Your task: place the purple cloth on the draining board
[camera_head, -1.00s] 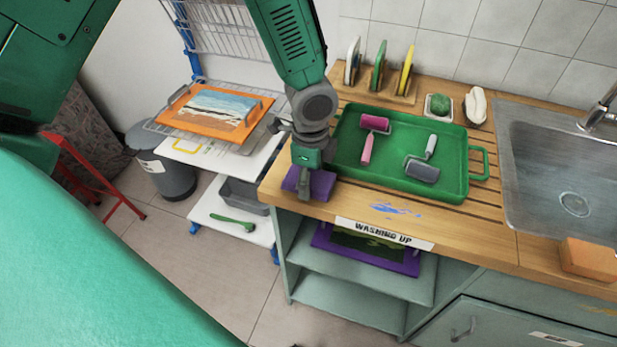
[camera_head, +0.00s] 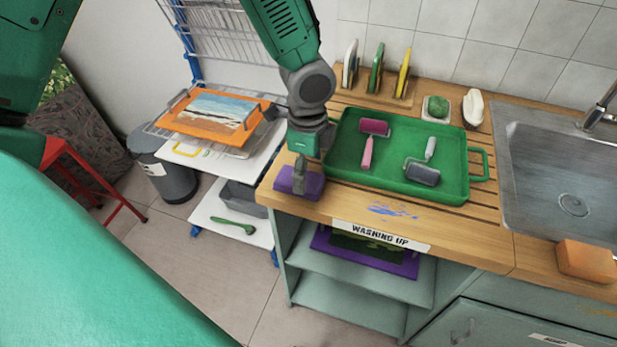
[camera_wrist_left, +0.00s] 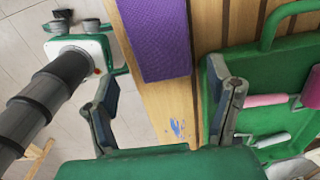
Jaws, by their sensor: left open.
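The purple cloth (camera_head: 316,187) lies on the wooden top at the front left corner; it also shows in the left wrist view (camera_wrist_left: 155,40). The draining board (camera_head: 448,205) is the grooved part of this wooden top; its slats show in the left wrist view (camera_wrist_left: 211,25), close beside the cloth's right edge. My left gripper (camera_head: 299,186) is just above the cloth in the head view, hiding part of it. In the left wrist view its two fingers (camera_wrist_left: 168,88) are wide apart, with nothing between them. My right gripper is not in view.
A green tray (camera_head: 462,150) with two rollers covers much of the draining board. A sink (camera_head: 540,175) is at the right, with an orange sponge (camera_head: 586,259) at the front edge. A plate rack (camera_head: 398,90) stands behind. A drying rack (camera_head: 262,150) is left of the counter.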

